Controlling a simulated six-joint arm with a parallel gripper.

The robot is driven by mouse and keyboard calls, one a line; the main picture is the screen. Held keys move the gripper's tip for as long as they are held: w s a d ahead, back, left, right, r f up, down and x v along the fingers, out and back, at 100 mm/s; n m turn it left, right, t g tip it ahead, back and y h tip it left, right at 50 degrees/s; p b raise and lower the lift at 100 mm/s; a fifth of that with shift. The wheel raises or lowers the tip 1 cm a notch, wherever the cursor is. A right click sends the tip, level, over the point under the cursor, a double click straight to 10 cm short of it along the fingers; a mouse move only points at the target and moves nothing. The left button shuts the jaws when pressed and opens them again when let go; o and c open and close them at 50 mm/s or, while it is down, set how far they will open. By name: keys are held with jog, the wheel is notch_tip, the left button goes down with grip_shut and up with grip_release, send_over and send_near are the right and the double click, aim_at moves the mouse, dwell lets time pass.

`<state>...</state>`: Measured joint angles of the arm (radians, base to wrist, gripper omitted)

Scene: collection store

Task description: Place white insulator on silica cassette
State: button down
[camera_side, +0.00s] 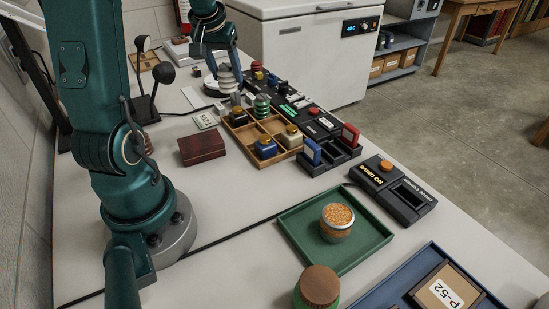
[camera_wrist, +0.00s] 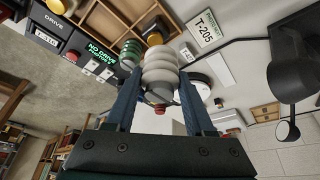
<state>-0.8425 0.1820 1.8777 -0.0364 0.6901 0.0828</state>
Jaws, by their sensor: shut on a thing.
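The white ribbed insulator (camera_side: 228,79) is at the far end of the bench in the side view, held by my gripper (camera_side: 225,68). In the wrist view the insulator (camera_wrist: 160,62) sits between the two blue fingers of my gripper (camera_wrist: 160,84), which are shut on it. Whether its base touches anything below is hard to tell. A round clear-sided canister of orange beads (camera_side: 338,217), which looks like the silica cassette, stands in the green tray (camera_side: 290,222) at the near right, well away from my gripper.
Black drive units (camera_side: 392,190) line the right edge. A dark red box (camera_side: 202,148), a wooden-lidded jar (camera_side: 318,287) and a blue tray (camera_side: 394,283) stand nearer. Bare bench lies left of the green tray.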

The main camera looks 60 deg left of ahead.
jog(key=shift+s+r, duration=0.15)
jog(key=shift+s, duration=0.05)
jog(key=shift+s+d+m, duration=0.1)
jog(key=shift+s+m, duration=0.05)
jog(key=shift+m, duration=0.15)
jog(key=w+d+r+m+t+h, duration=0.1)
jog(key=w+d+m+h, duration=0.1)
jog(key=d+m, duration=0.35)
jog(key=w+d+r+m+h, duration=0.1)
jog(key=d+r+m, duration=0.15)
jog(key=d, duration=0.65)
jog(key=m+h, duration=0.2)
jog(key=m, duration=0.3)
send_over(350, 212)
jog(key=s+a, duration=0.1)
jog(key=s, duration=0.1)
notch_tip(350, 212, down, 5)
jog(key=shift+f, duration=0.1)
jog(key=shift+d+f, duration=0.15)
jog(key=shift+f, duration=1.85)
jog(key=shift+f, duration=0.1)
